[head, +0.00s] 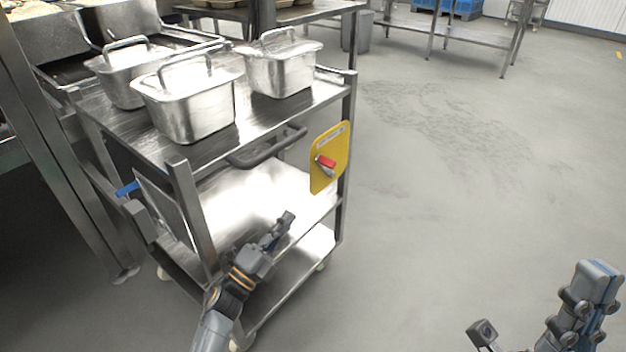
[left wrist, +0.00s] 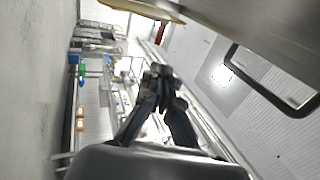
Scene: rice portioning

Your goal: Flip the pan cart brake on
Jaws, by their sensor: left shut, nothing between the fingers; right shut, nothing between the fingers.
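The steel pan cart (head: 120,112) stands left of centre in the head view. A yellow plate (head: 323,180) on its right front post carries a short red brake lever (head: 326,161). The plate's yellow edge shows at the top of the left wrist view (left wrist: 150,9); the lever is not clear there. My left gripper (head: 286,218) is shut and empty, below and left of the plate and apart from it. Its closed fingertips (left wrist: 160,72) show in the left wrist view. My right gripper (head: 597,268) is shut and empty at the lower right, well away from the cart.
A dark cart handle (head: 268,149) juts out above my left gripper; it also shows in the left wrist view (left wrist: 233,58). Three lidded steel pans, one of them here (head: 188,108), stand on the cart. Open floor (head: 460,190) lies right of the cart.

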